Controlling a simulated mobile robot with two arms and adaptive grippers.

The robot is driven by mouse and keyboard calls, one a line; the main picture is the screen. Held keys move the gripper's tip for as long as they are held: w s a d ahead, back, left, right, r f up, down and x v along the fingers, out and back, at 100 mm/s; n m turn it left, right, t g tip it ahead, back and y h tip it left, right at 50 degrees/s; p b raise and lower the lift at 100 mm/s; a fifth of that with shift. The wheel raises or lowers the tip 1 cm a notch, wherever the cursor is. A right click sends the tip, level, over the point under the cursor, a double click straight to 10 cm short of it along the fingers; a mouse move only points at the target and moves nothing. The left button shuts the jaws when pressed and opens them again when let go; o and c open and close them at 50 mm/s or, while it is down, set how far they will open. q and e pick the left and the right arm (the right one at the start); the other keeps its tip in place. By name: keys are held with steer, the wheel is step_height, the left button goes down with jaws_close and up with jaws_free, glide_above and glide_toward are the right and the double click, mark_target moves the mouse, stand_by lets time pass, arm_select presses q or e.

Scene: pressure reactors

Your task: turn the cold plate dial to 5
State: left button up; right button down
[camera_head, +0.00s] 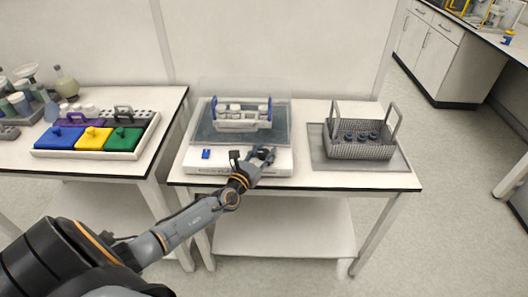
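The cold plate (194,160) is a white device with a grey top on the middle table. A blue knob or switch (205,154) shows at the left of its front panel. My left gripper (262,154) is over the right part of the front panel, and its fingers and wrist cover what lies behind them there. No other dial can be made out. I cannot tell whether the fingers touch anything or how far apart they are. My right gripper is not in view.
A white rack with blue ends (240,125) stands on the cold plate. A mesh basket (362,151) with dark-capped items stands on a grey mat at the right.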

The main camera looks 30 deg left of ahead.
arm_select(q)
steer(key=shift+d+r+n+y+p, duration=0.1)
steer(key=shift+r+n+y+p, duration=0.1)
steer(key=shift+n+y+p, duration=0.95)
steer(key=shift+n+g+y+p, duration=0.5)
steer(key=shift+y+p, duration=0.35)
steer(key=shift+y, duration=0.3)
steer(key=shift+f+n+g+y, duration=0.15)
steer(key=shift+n+g+y, duration=0.2)
steer(key=shift+y, duration=0.45)
steer(key=n+g+y, duration=0.1)
steer(key=n+y, duration=0.1)
steer(key=y, duration=0.1)
steer(key=shift+f+g, duration=0.15)
steer(key=shift+g, duration=0.2)
steer(key=shift+n+g+y+b, duration=0.8)
steer(key=shift+n+g+y, duration=0.5)
steer(key=shift+y, duration=0.2)
steer(key=o, duration=1.2)
steer(key=shift+n, duration=0.3)
